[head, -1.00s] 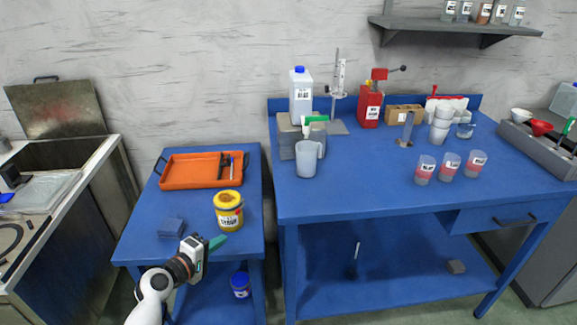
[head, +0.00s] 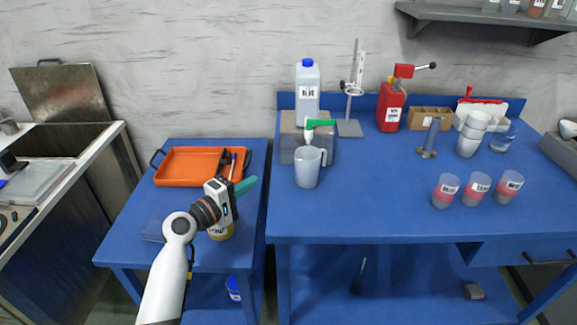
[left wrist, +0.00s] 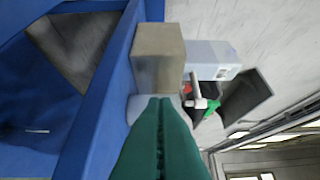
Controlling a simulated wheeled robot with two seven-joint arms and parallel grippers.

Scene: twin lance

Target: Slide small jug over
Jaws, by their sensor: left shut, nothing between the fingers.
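The small jug (head: 308,168) is a translucent grey-white jug with a handle, standing upright near the left edge of the large blue workbench (head: 390,215). My left gripper (head: 247,185) has green fingers, shut and empty. My right gripper is not in view.
A grey block (head: 290,140) and a blue-capped bottle (head: 307,92) stand behind the jug. A green-topped item is close behind it. Labelled cups (head: 446,190) stand to the right, with clear bench between. An orange tray (head: 185,167) lies on the side table.

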